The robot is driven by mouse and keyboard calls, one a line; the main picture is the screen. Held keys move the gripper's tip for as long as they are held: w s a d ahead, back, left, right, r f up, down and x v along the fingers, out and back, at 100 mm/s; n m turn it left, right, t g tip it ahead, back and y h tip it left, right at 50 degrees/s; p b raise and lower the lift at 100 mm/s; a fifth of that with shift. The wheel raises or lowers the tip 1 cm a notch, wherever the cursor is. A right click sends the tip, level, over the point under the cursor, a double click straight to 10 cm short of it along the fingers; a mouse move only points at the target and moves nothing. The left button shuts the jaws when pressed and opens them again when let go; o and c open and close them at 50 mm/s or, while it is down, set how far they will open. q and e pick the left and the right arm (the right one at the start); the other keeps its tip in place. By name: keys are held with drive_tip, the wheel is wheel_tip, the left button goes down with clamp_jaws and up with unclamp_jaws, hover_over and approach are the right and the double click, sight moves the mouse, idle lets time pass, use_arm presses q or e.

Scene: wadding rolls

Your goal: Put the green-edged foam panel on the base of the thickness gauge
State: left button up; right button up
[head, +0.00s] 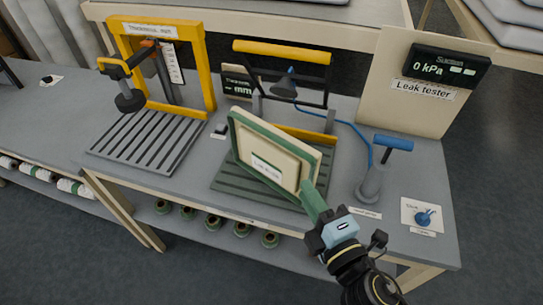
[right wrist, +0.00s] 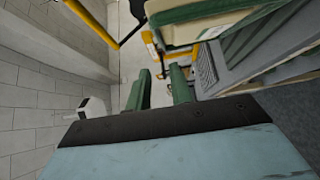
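The green-edged foam panel (head: 272,155) is cream with a green rim and a white label. My right gripper (head: 313,196) is at the panel's lower right corner. In the right wrist view its green fingers (right wrist: 160,88) are apart with an empty gap between them. The panel (right wrist: 205,18) shows beyond the fingertips there. My left gripper is not in view.
A yellow frame (head: 209,65) over a slatted plate (head: 150,140) stands at the left. A blue-handled tool (head: 372,180) and a leak tester board (head: 400,100) are at the right. Several rolls (head: 213,222) lie on the shelf below. Bench space is narrow around the base.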

drive_tip(key=p, duration=0.2)
approach(278, 144)
drive_tip(key=x, duration=0.8)
drive_tip(key=shift+w, duration=0.1)
clamp_jaws()
